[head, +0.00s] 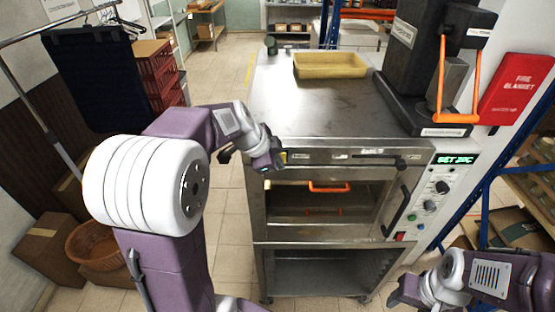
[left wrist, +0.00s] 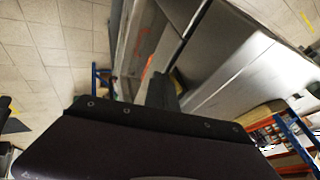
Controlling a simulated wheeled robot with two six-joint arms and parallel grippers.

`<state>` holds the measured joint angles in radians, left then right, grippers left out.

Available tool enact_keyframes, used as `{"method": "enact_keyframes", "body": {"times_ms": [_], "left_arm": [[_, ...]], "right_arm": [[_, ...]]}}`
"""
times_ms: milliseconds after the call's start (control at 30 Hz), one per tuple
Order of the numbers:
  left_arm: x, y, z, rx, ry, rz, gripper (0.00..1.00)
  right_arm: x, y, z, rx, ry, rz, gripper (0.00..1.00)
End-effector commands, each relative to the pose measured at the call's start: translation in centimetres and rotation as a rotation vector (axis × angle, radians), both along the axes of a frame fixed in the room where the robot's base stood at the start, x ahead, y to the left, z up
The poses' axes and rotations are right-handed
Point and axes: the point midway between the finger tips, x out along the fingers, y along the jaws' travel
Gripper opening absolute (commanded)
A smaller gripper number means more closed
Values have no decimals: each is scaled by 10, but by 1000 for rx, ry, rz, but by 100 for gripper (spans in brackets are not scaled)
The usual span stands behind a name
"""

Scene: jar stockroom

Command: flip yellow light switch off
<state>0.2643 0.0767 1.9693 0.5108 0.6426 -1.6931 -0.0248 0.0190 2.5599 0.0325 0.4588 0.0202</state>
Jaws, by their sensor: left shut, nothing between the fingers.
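A small yellow patch (head: 283,157) shows at the upper left corner of the oven front, right beside my left gripper. It may be the yellow light switch, but it is too small and too covered to tell its position. My left gripper (head: 268,162) is shut and empty at that corner; I cannot tell whether it touches the patch.
A yellow tray (head: 330,65) and a dark machine (head: 412,60) stand on top. Floor is clear left of the oven.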

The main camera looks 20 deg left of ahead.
Motion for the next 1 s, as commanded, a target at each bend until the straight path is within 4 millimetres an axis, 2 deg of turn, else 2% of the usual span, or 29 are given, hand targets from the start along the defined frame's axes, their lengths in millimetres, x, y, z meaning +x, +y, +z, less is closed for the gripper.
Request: {"method": "enact_keyframes", "body": {"times_ms": [200,267,333,400,633,1000], "left_arm": [[1,0,-2,0,-1,0,0],[3,1,-7,1,-3,0,0],[8,2,-14,5,-13,-1,0],[8,2,-4,4,-11,0,0],[7,2,-2,4,-11,0,0],[8,2,14,5,-14,1,0]], "right_arm": [[0,0,-4,0,0,0,56],[0,0,-12,0,0,0,56],[0,0,-30,0,0,0,56],[0,0,-19,0,1,0,56],[0,0,-17,0,0,0,56],[0,0,-9,0,0,0,56]]}}
